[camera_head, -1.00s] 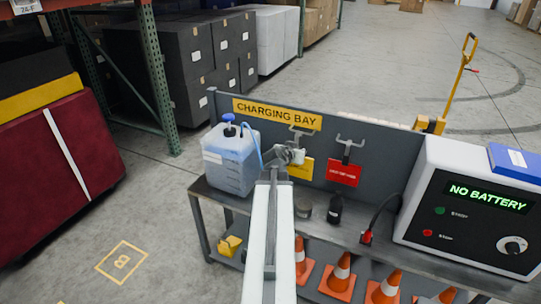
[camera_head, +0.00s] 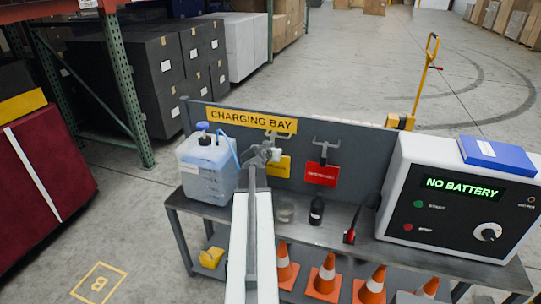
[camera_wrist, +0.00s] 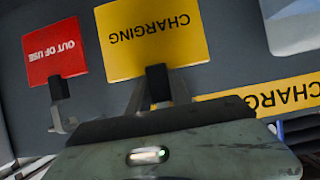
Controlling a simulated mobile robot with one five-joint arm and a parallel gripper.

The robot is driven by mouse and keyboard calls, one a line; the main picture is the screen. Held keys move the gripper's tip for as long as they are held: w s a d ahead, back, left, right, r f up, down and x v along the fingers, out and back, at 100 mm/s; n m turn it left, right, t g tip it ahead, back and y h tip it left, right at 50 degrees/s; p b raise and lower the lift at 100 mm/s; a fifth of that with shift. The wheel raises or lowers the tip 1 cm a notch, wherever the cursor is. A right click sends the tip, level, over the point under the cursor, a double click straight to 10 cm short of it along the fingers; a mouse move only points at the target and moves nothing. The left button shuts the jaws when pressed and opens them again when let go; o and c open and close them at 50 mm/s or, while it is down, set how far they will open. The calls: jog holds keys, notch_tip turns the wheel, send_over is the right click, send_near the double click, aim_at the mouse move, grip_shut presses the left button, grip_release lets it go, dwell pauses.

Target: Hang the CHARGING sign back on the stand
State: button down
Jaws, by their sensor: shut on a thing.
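The yellow CHARGING sign (camera_head: 279,167) is in front of the grey back panel, below the left double hook (camera_head: 283,136). In the wrist view the sign (camera_wrist: 153,36) appears upside down, with a black tab (camera_wrist: 157,82) at its edge between grey prongs. My gripper (camera_head: 263,154) is shut on the sign at this tab and covers its left side in the head view. I cannot tell whether the tab rests on the hook. The red OUT OF USE sign (camera_head: 321,174) hangs from the right hook (camera_head: 325,147) beside it.
A blue-capped jug (camera_head: 207,170) stands left of my arm on the bench. A jar (camera_head: 286,211), a dark bottle (camera_head: 317,210) and the NO BATTERY charger (camera_head: 455,205) stand to the right. Several orange cones (camera_head: 327,277) are below. The CHARGING BAY plate (camera_head: 251,120) tops the panel.

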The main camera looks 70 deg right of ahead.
jog(key=d, duration=0.4)
jog(key=shift+w+d, duration=0.1)
notch_tip(320, 180, down, 3)
jog(key=b, duration=0.3)
jog(key=c, duration=1.1)
grip_release()
jog(key=p+v, duration=0.3)
jog(key=v, duration=0.4)
jog(key=shift+a+r, duration=0.2)
jog(key=shift+a, duration=0.1)
